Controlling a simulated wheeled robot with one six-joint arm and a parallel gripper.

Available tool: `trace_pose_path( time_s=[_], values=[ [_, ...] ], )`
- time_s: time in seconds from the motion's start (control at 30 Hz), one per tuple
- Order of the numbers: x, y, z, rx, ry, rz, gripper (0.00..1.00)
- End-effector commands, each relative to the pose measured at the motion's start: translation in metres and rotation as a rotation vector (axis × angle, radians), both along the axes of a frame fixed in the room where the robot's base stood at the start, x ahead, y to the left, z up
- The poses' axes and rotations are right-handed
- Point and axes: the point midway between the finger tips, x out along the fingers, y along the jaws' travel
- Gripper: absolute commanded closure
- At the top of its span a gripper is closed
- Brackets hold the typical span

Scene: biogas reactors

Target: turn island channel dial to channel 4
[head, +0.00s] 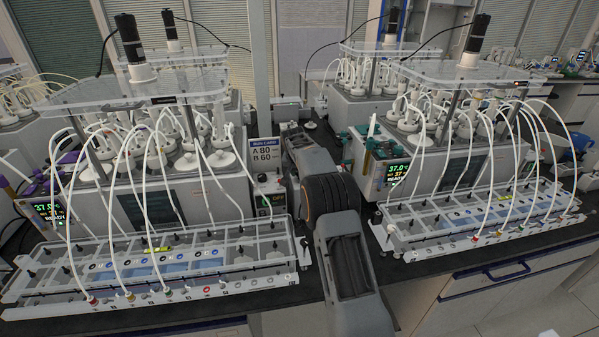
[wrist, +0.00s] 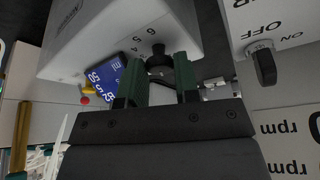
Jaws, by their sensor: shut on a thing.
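A black dial (wrist: 157,50) sits on the face of a white box (wrist: 95,38) in the wrist view, with a row of printed numbers such as 5 and 6 beside it. My gripper (wrist: 160,68) reaches it with two green fingers, one on each side of the knob, and is shut on it. The dial's pointer setting cannot be read because the fingers and the tilted view hide part of it. In the head view my arm covers the gripper and the dial.
A black ON/OFF knob (wrist: 265,66) on another white panel stands close at the right of the wrist view. A blue display (wrist: 104,80) sits left of the fingers. Reactor units with tube racks (head: 160,265) and (head: 480,222) flank my arm in the head view.

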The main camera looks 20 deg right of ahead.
Motion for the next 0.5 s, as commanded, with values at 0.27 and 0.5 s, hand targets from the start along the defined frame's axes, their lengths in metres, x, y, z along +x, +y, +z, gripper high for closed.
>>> trace_pose_path(
  time_s=[0.27, 0.5],
  values=[
    [0.0001, 0.0, 0.0003, 0.0, -0.001, 0.002, 0.6],
    [-0.0001, -0.0005, 0.0001, 0.0, 0.0, 0.017, 0.6]
  ],
)
